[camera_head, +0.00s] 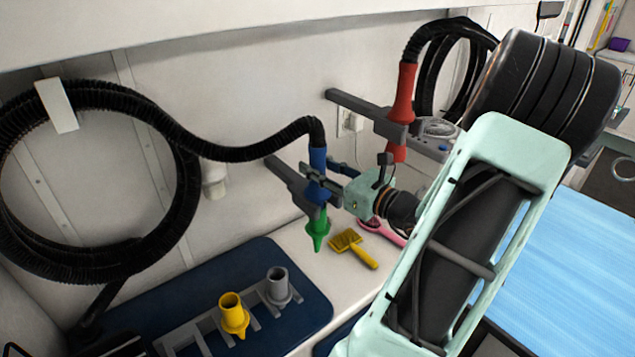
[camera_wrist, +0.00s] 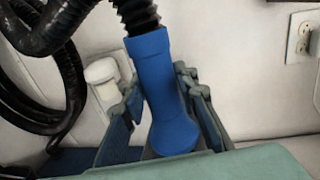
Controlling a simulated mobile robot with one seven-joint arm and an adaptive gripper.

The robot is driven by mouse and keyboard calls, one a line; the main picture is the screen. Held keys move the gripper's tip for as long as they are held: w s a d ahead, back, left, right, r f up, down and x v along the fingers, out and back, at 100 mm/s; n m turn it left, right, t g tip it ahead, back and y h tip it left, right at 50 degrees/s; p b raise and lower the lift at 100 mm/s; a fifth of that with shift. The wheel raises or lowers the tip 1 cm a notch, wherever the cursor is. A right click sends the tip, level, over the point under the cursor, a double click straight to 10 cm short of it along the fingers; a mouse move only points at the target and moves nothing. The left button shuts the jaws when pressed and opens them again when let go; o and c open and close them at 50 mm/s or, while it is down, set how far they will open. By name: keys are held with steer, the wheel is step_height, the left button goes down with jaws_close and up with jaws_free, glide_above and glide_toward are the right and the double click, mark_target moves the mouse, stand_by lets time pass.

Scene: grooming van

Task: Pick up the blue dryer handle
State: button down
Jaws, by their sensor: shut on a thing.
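The blue dryer handle (camera_head: 318,162) hangs at the end of a black corrugated hose, near a dark wall bracket (camera_head: 292,184). A green nozzle (camera_head: 318,229) shows directly below it. My gripper (camera_head: 318,186) is shut on the blue handle from the right side. In the wrist view the blue handle (camera_wrist: 160,90) stands nearly upright, slightly tilted, between my two fingers (camera_wrist: 162,115), with the hose leaving its top. The handle's lower end is partly hidden by my gripper. I cannot tell whether it still touches the bracket.
A red dryer handle (camera_head: 404,92) sits in another bracket at the right. Below are a yellow brush (camera_head: 352,248), a pink brush (camera_head: 381,231), and a rack with yellow (camera_head: 233,313) and grey (camera_head: 278,286) nozzles on a dark blue mat (camera_head: 312,305). A coiled hose (camera_head: 187,190) hangs left.

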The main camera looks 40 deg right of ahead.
mark_target(320, 145)
steer(key=shift+r, duration=0.15)
steer(key=shift+s+r, duration=0.2)
steer(key=shift+r, duration=0.2)
steer(key=r, duration=0.6)
steer(key=shift+s+r, duration=0.1)
steer(key=shift+s, duration=0.15)
steer(key=s+a+b, duration=0.1)
steer(key=s+a, duration=0.1)
steer(key=s, duration=1.7)
steer(key=shift+b, duration=0.3)
steer(key=shift+s+a, duration=0.1)
